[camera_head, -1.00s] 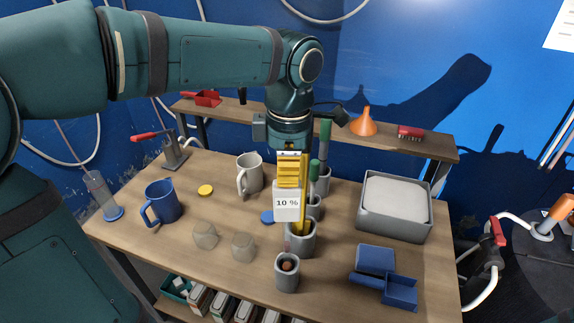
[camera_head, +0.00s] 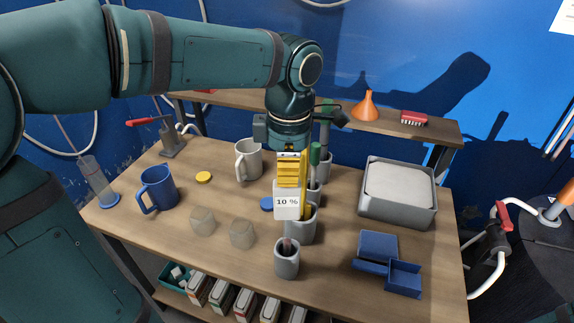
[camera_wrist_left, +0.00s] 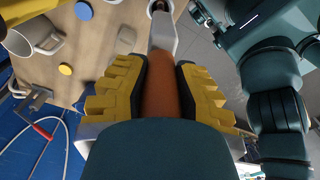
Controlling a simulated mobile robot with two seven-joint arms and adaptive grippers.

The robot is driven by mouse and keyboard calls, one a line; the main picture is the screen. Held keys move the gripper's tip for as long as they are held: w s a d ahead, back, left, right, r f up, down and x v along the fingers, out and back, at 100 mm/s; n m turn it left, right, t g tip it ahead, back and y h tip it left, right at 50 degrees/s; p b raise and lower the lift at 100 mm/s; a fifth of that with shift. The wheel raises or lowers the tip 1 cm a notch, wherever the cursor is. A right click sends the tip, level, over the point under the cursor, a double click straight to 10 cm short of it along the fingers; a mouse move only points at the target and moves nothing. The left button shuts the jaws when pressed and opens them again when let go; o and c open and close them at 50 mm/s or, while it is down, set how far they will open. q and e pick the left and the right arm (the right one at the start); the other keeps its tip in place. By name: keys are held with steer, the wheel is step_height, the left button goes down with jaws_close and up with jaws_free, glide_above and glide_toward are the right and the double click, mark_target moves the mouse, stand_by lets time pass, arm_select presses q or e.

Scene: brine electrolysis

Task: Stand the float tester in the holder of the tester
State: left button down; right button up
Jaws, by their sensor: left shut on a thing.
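My left gripper (camera_head: 289,172) has its yellow fingers shut above the table's middle, pointing down. In the left wrist view the fingers (camera_wrist_left: 163,90) close on an orange-brown grip, likely of the float tester (camera_wrist_left: 163,98), with a pale part beyond it. In the head view a white piece marked "10 %" (camera_head: 287,202) hangs just below the fingers. A small grey cup, likely the tester's holder (camera_head: 287,262), stands upright below it. A dark reddish tip shows at its mouth; I cannot tell whether it belongs to the held tester. My right gripper is out of view.
Grey holders with yellow and green-topped tools (camera_head: 301,228) stand close behind the small cup. A blue tray (camera_head: 404,279) and grey bin (camera_head: 398,212) are right.

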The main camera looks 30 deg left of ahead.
arm_select(q)
steer(key=shift+f, duration=0.35)
steer(key=c, duration=0.8)
jaws_free()
steer(key=shift+r, duration=0.15)
steer(key=r, duration=1.1)
steer(key=shift+w+d+r, duration=0.1)
steer(key=shift+d+r, duration=0.1)
steer(key=shift+r, duration=0.2)
